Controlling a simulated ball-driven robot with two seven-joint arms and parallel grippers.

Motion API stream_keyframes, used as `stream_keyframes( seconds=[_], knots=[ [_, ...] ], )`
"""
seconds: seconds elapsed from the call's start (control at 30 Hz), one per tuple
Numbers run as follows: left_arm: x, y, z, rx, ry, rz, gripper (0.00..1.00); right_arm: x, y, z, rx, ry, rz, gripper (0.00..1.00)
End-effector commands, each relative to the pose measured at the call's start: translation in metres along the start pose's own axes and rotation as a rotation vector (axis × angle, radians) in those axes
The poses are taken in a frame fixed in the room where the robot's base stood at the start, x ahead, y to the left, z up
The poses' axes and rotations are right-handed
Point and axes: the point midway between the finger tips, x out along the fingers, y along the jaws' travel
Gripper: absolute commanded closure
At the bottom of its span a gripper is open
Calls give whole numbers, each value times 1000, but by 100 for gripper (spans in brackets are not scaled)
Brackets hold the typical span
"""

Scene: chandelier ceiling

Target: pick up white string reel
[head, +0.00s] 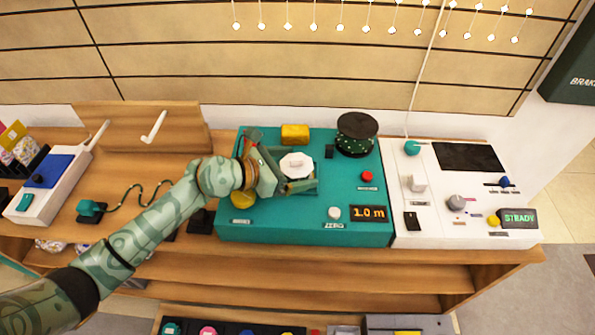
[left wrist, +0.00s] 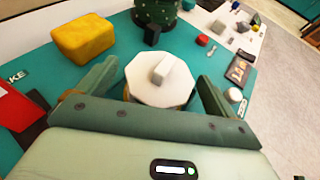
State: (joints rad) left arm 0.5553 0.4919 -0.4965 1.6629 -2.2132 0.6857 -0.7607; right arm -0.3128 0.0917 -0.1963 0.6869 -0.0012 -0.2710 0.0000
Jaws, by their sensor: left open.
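A white octagonal reel (head: 297,162) with a small raised grip on top sits on the teal panel of the counter. It fills the middle of the left wrist view (left wrist: 160,77), where a little of its side shows below the white top. My left gripper (head: 290,170) is open, with its two green fingers on either side of the reel. The fingers look apart from the reel, and its lower part is hidden by the gripper. My right gripper is in neither view.
A yellow block (head: 295,134) and a black-topped spool (head: 357,134) stand behind the reel. A red button (head: 367,176), a white knob (head: 334,213) and a "1.0 m" display (head: 368,213) lie to its right. A white control panel (head: 430,231) adjoins the teal one.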

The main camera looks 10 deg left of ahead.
Motion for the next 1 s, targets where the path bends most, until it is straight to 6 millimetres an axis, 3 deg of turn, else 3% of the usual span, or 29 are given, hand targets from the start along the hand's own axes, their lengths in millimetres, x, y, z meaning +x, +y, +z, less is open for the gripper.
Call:
stream_keyframes(
  seconds=[0.1, 0.3, 0.5, 0.83, 1.0],
  knots=[
    [11, 0, -2, -1, 1, 0, 7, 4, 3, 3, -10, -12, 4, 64],
    [10, 0, 1, 0, 0, 0, 7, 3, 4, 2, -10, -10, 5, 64],
    [10, 0, 0, 1, 0, 0, 56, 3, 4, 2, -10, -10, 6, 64],
    [9, 0, 3, 1, 0, 1, 60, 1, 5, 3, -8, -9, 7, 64],
    [1, 0, 21, 4, -3, 2, 60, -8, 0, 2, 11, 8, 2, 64]
  ],
)
